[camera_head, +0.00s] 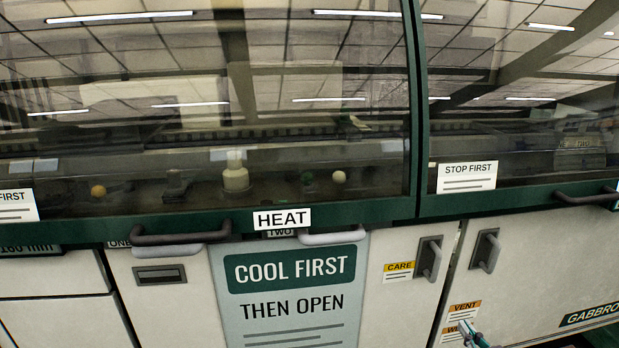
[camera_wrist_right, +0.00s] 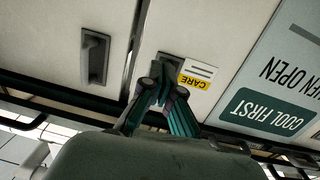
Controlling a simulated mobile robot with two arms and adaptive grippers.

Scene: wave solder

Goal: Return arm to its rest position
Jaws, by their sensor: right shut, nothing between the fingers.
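The tip of my right gripper (camera_head: 470,332) shows at the bottom right of the head view, in front of the lower white door and beside the small warning labels. In the right wrist view the right gripper (camera_wrist_right: 162,82) has its dark and teal fingers together, shut and empty. Its fingertips appear over the cabinet front close to the CARE label (camera_wrist_right: 195,80); whether they touch anything I cannot tell. My left gripper is not in view.
A long machine with a glazed hood (camera_head: 300,120) fills the head view. Below are white doors with dark handles (camera_head: 428,259), a COOL FIRST panel (camera_head: 290,300) and hood bars (camera_head: 180,237) that stick out. A dark upright handle (camera_wrist_right: 94,58) shows in the wrist view.

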